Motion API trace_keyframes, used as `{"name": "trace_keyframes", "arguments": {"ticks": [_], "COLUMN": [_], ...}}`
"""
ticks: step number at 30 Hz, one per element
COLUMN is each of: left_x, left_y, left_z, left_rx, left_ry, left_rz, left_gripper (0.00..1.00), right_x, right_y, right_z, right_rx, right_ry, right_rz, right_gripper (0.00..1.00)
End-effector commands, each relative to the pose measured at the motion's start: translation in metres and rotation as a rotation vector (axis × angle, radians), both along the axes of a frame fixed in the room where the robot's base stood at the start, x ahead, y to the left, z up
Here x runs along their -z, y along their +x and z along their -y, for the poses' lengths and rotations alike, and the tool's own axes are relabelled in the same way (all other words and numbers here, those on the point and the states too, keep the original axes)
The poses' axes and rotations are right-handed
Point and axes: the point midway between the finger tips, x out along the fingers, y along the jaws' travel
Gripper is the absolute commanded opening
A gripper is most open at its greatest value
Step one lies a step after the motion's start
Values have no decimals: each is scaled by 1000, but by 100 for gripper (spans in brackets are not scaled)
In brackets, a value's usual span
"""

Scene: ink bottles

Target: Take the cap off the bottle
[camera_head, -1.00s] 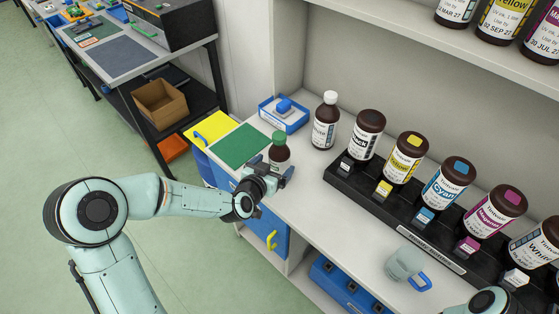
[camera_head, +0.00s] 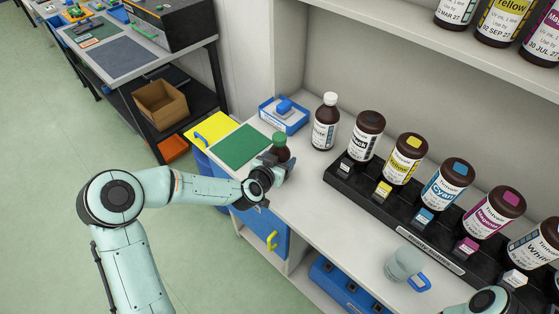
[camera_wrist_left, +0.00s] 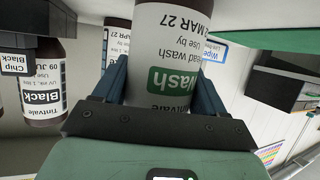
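The brown bottle with a white label and green "Wash" band (camera_wrist_left: 172,60) stands upright on the counter. In the head view, its upper body (camera_head: 281,153) and green cap (camera_head: 279,139) show, with the cap on; its lower part is hidden by my gripper. My left gripper (camera_head: 275,165) is low at the bottle's near side. In the left wrist view, the fingers of my left gripper (camera_wrist_left: 164,88) stand on either side of the bottle. I cannot tell whether both fingers touch it. The cap is out of the wrist view. My right gripper is not in view.
A white-capped bottle (camera_head: 325,121) stands to the right, beside a black rack (camera_head: 345,183) of several ink bottles. A blue-edged box (camera_head: 284,115) is behind. A cup with a blue handle (camera_head: 403,263) stands in front.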

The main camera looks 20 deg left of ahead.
Motion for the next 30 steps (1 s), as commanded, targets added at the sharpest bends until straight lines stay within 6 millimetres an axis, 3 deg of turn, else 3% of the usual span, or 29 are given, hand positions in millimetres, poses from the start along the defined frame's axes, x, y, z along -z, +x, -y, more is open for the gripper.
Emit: {"name": "trace_keyframes", "arguments": {"ticks": [11,17,30], "left_x": [-3,-20,-124], "left_y": [0,1,0], "left_z": [0,0,0], "left_rx": [0,1,0], "left_ry": [1,5,5], "left_rz": [2,5,9], "left_gripper": [33,33,33], "right_x": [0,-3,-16], "right_y": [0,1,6], "right_z": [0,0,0], "right_rx": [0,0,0], "right_ry": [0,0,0], "right_rz": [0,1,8], "right_gripper": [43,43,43]}}
